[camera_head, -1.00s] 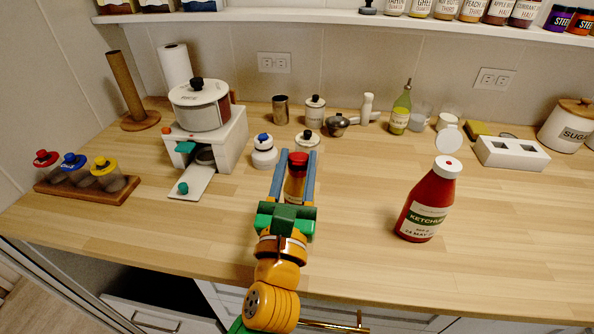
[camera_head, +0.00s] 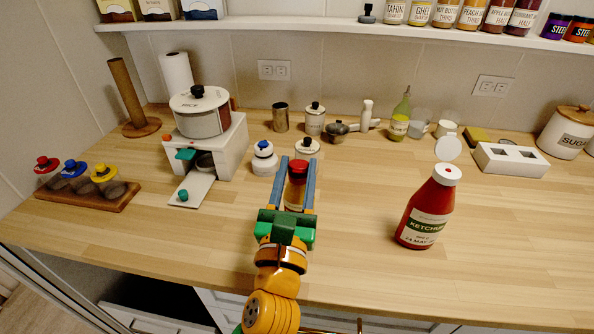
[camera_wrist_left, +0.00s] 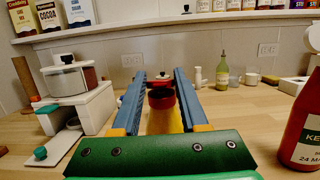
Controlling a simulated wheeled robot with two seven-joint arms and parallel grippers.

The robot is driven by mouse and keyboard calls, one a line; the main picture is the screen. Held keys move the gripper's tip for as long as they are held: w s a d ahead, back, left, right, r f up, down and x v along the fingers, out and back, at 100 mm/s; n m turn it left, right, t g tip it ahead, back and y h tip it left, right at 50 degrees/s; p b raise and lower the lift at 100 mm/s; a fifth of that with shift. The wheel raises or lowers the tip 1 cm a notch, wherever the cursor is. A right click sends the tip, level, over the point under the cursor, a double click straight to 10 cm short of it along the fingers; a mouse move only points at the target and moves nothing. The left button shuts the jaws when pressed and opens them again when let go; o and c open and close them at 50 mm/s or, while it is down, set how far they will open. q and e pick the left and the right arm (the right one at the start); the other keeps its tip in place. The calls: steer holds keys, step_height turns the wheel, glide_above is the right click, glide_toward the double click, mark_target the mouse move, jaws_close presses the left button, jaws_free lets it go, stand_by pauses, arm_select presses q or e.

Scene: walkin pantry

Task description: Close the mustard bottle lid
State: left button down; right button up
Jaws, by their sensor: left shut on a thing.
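My left gripper (camera_head: 296,182) is shut on a small red-topped bottle (camera_head: 297,186) that stands between its long blue fingers. In the left wrist view the held bottle (camera_wrist_left: 162,97) shows a dark red top and a yellow-orange lower part; its label cannot be read. A red ketchup bottle (camera_head: 425,214) stands upright to the right, apart from the gripper, its white flip lid (camera_head: 447,149) raised open. This ketchup bottle also shows at the right edge of the left wrist view (camera_wrist_left: 302,130). I see no bottle labelled mustard. My right gripper is out of view.
A white stand (camera_head: 228,146) with a pot (camera_head: 200,112) and a wooden rack (camera_head: 90,200) of coloured-lid jars are at left. Small jars, a green bottle (camera_head: 400,118) and a white holder (camera_head: 508,160) line the back. The counter between gripper and ketchup is clear.

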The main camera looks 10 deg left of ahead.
arm_select(q)
steer(key=c, duration=0.7)
jaws_free()
steer(key=shift+f, duration=0.25)
steer(key=shift+c, duration=0.2)
steer(key=o, duration=0.3)
steer(key=shift+w, duration=0.25)
steer(key=shift+r, duration=0.1)
